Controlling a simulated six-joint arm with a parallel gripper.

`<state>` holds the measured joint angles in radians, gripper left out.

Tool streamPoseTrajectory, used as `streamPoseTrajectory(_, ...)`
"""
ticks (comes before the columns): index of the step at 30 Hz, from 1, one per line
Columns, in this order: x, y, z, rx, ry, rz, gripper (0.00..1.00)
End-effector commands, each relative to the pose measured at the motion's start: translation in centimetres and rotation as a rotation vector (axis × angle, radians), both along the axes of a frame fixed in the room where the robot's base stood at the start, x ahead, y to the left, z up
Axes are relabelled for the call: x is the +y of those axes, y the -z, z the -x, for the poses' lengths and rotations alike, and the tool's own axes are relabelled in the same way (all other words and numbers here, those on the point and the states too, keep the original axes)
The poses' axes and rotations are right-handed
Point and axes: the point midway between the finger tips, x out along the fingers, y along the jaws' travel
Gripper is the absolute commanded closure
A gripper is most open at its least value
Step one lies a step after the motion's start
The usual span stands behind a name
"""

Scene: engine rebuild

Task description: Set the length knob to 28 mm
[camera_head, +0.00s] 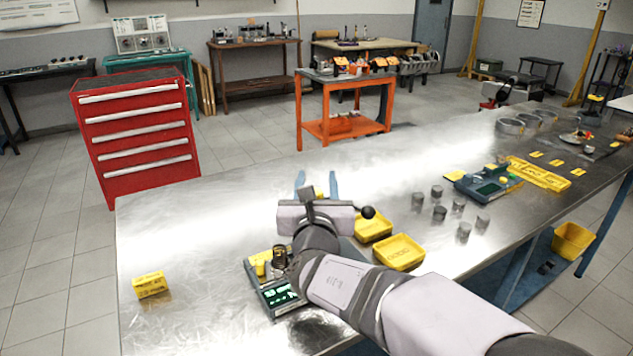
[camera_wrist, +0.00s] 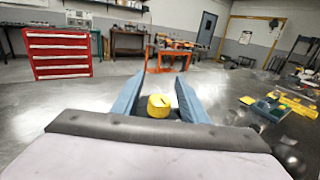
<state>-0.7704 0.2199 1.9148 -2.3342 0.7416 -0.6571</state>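My gripper (camera_head: 316,186) reaches over the metal bench, with its two blue fingers spread apart. In the wrist view, a yellow round knob-like piece (camera_wrist: 158,105) with a dark mark on top sits between the open fingers (camera_wrist: 159,82), with gaps at both sides. A bit of yellow also shows by the fingers in the head view. A device with a lit green display (camera_head: 279,294) stands on the bench beside my arm, partly hidden by it. Its digits are too small to read surely. I cannot tell which part is the length knob.
Two yellow trays (camera_head: 399,252) lie right of my gripper, with several dark cylinders (camera_head: 439,213) beyond. A yellow block (camera_head: 150,285) is at the left. A second device (camera_head: 487,186) and a long yellow tray (camera_head: 540,174) are farther right. The left bench is mostly clear.

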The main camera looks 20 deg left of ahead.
Motion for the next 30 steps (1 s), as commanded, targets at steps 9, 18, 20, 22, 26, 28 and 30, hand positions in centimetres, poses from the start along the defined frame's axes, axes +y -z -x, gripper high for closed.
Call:
streamPoseTrajectory(9, -0.7, 0.0, 3.1, -0.002, -0.002, -0.003, 0.60)
streamPoseTrajectory(18, -1.6, 0.0, 6.3, -0.002, -0.002, -0.001, 0.60)
streamPoseTrajectory(20, -1.7, 0.0, 6.7, -0.002, -0.001, -0.001, 0.60)
streamPoseTrajectory(22, -1.8, 0.0, 6.9, -0.001, -0.001, -0.001, 0.60)
streamPoseTrajectory(26, -1.9, 0.0, 7.0, -0.001, 0.000, -0.001, 0.60)
streamPoseTrajectory(28, -1.9, 0.0, 7.0, -0.001, 0.000, 0.000, 0.60)
streamPoseTrajectory(30, -1.9, 0.0, 7.0, -0.001, 0.000, 0.000, 0.60)
